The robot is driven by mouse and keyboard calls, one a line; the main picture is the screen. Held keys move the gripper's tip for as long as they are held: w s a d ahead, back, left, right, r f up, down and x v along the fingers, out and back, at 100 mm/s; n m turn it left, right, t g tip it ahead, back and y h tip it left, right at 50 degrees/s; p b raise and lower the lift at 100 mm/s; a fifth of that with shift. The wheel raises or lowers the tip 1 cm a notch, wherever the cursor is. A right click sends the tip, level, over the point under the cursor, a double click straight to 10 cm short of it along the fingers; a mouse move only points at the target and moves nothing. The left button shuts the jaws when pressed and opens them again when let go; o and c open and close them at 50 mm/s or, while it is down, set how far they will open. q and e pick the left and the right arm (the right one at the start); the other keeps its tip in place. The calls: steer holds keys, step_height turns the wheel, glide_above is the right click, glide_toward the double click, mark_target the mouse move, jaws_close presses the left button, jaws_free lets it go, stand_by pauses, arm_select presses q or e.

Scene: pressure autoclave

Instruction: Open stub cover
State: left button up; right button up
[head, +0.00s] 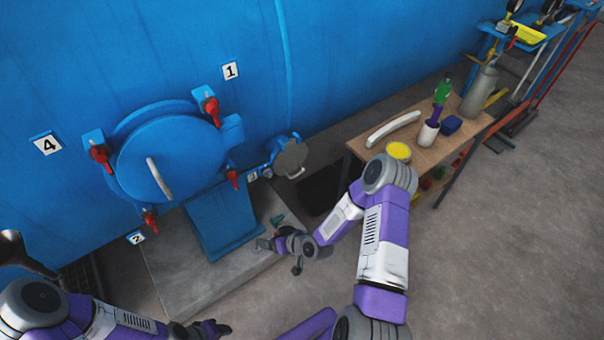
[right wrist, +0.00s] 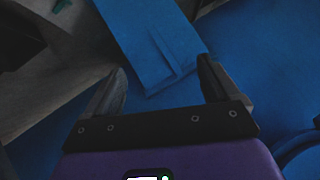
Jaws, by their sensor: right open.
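The stub cover (head: 291,158) is a small grey round disc with a light handle (head: 296,173) at its lower edge. It sits on the blue stub, low on the blue tank, right of the big hatch, and looks closed. My right gripper (head: 280,256) is open and empty, below the cover and apart from it, above the grey slab. In the right wrist view its two spread fingers (right wrist: 160,82) have nothing between them; blue metal lies beyond, and I cannot make out the cover there. My left gripper (head: 212,328) is at the bottom edge, its jaws unclear.
The large round blue hatch (head: 170,158) with red clamps (head: 211,110) and a pale handle is at left. A wooden table (head: 462,137) at right holds a curved white piece, a yellow-topped container and bottles. A blue support (head: 222,218) stands on the slab (head: 185,275).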

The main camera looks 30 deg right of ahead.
steer(key=w+d+r+t+h, duration=0.1)
steer(key=w+d+r+t, duration=0.1)
steer(key=d, duration=0.3)
steer(key=w+d+r+t+h, duration=0.1)
steer(key=w+d+r+t, duration=0.2)
steer(key=d, duration=0.2)
steer(key=n+t+h, duration=0.2)
steer(key=t, duration=0.1)
glide_toward(298, 174)
steer(key=w, duration=0.3)
steer(key=shift+m, duration=0.3)
steer(key=w, duration=0.5)
steer(key=w+b, duration=0.1)
steer(key=w, duration=0.1)
steer(key=shift+w+a+f, duration=0.2)
steer(key=shift+f, duration=0.15)
steer(key=shift+y, duration=0.4)
steer(key=c, duration=1.3)
